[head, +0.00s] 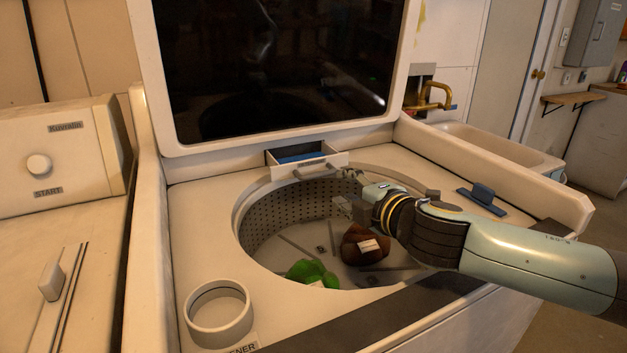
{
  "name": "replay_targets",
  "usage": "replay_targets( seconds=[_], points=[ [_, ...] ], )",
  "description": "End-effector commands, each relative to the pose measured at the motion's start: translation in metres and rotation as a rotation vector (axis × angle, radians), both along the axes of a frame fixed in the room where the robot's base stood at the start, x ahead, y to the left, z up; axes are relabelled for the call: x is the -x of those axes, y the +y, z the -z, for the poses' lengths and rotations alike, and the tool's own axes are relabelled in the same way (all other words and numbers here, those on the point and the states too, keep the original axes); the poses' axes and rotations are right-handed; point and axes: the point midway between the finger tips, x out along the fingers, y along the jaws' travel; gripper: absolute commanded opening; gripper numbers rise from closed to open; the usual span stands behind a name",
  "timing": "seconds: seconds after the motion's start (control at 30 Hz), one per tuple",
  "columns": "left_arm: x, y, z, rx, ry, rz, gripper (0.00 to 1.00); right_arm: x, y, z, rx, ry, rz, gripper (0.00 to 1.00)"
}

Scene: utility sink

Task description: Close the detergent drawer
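The detergent drawer (331,160) is a white box with a blue inside. It stands pulled out at the back of the washer top, over the rear rim of the drum opening, with a grey handle (315,171) on its front. My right gripper (345,191) reaches in from the right over the drum, just right of and in front of the handle. Its fingers look spread, with nothing seen between them. I cannot tell whether a finger touches the drawer. My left gripper is not in view.
The raised dark lid (275,65) stands behind the drawer. The open drum (285,215) holds a green cloth (312,273) and a brown cloth (362,244). A round softener cup (218,314) is at front left. A blue latch (482,198) is at right.

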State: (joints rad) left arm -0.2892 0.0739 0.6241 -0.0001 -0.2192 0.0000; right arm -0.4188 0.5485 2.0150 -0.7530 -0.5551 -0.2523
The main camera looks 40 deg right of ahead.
Motion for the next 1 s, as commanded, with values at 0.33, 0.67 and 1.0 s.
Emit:
replay_targets(
  seconds=[0.33,0.67,1.0],
  points=[
    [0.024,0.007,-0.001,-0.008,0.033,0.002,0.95,-0.053,-0.017,0.009,0.003,-0.004,-0.001,0.34],
    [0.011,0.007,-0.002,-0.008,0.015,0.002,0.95,-0.096,-0.03,0.02,0.004,-0.002,-0.004,0.34],
    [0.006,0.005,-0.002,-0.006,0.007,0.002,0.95,-0.1,-0.031,0.022,0.004,-0.001,-0.004,0.34]
  ],
)
